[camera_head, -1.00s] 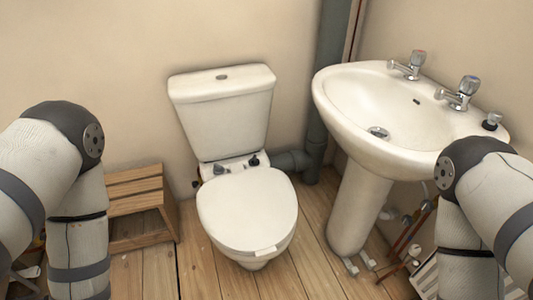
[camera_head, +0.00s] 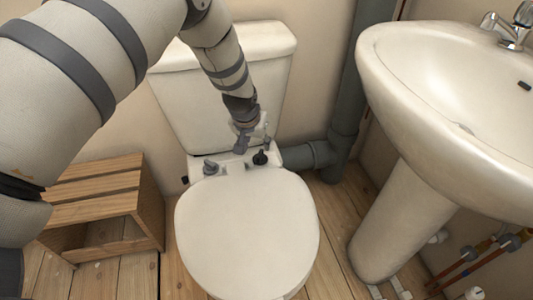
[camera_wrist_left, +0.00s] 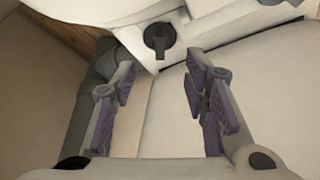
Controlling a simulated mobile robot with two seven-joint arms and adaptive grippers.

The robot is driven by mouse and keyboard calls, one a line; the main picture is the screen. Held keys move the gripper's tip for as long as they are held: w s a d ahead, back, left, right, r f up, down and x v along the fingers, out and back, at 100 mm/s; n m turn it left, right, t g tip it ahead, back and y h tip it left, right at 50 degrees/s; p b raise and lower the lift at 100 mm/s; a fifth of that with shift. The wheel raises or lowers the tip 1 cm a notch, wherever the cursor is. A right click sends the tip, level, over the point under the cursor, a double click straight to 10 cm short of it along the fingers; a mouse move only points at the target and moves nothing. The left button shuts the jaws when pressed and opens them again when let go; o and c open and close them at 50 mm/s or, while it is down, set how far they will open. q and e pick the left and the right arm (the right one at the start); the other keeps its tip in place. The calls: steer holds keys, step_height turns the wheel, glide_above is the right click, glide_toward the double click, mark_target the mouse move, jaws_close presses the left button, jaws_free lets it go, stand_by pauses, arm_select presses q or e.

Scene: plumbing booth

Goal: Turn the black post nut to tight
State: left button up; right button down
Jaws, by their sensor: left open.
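The black post nut (camera_head: 260,157) sits on the rear ledge of the toilet, at the right behind the closed lid (camera_head: 247,230). My left gripper (camera_head: 252,141) is just above and behind the nut, near the cistern. It is open and empty; in the left wrist view its padded fingers (camera_wrist_left: 156,68) stand wide apart, with the nut between their lines but not touched. My right gripper is out of view.
A grey fitting (camera_head: 210,167) is on the ledge to the left. The cistern (camera_head: 180,95) stands close behind the gripper. A grey pipe (camera_head: 305,156) runs to the right. A wooden crate (camera_head: 95,195) stands left and a sink (camera_head: 440,110) right.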

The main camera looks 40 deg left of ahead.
mark_target(260, 154)
arm_select(q)
steer(key=b+x, duration=0.2)
steer(key=x, duration=0.6)
steer(key=shift+s, duration=0.1)
steer(key=shift+r, duration=0.1)
jaws_close()
